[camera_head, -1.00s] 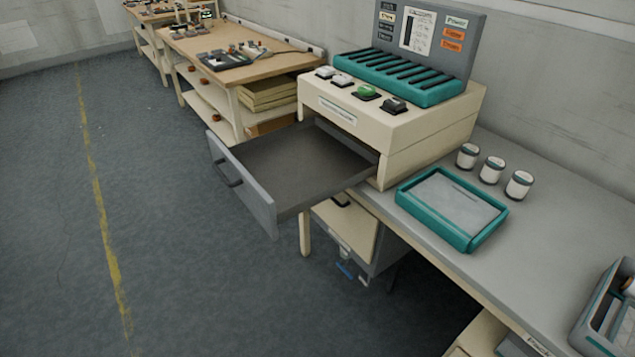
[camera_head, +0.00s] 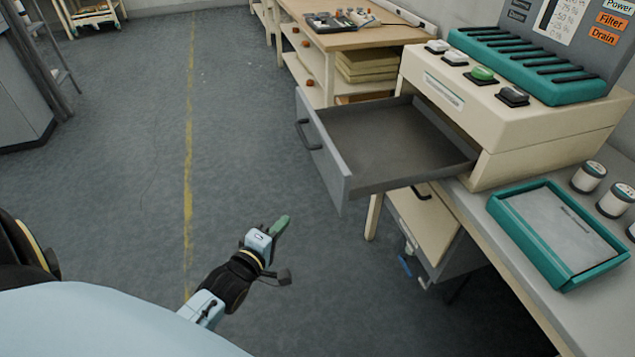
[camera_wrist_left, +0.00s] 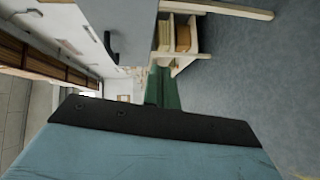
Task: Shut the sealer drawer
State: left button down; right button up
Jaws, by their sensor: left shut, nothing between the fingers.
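The sealer drawer (camera_head: 385,145) stands pulled out of the cream sealer (camera_head: 520,110) in the head view. It is grey and looks empty. Its front panel (camera_head: 325,150) carries a dark handle (camera_head: 307,134) on its outer face. My left gripper (camera_head: 281,226) is shut and empty, with green fingertips. In the head view it appears below and to the left of the drawer front, apart from it, over the floor. In the left wrist view the green fingers (camera_wrist_left: 162,88) show closed together, with a grey panel and dark handle (camera_wrist_left: 111,45) beyond. My right gripper is not in view.
A teal tray (camera_head: 560,237) and white jars (camera_head: 588,177) stand on the grey bench right of the sealer. A wooden-topped table (camera_head: 345,38) with shelves is behind. Open floor with a yellow line (camera_head: 188,150) lies left of the drawer.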

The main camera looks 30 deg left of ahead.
pick_arm(q)
notch_tip(320, 180, up, 5)
jog(key=w+n+t, duration=0.1)
jog(key=n+t, duration=0.1)
jog(key=w, duration=0.4)
jog(key=w+b, duration=0.1)
jog(key=w, duration=0.3)
jog(key=w+b, duration=0.1)
jog(key=w, duration=0.3)
jog(key=shift+w+d+r, duration=0.1)
jog(key=shift+d, duration=0.3)
jog(key=shift+w+d, duration=0.25)
jog(key=shift+w, duration=0.05)
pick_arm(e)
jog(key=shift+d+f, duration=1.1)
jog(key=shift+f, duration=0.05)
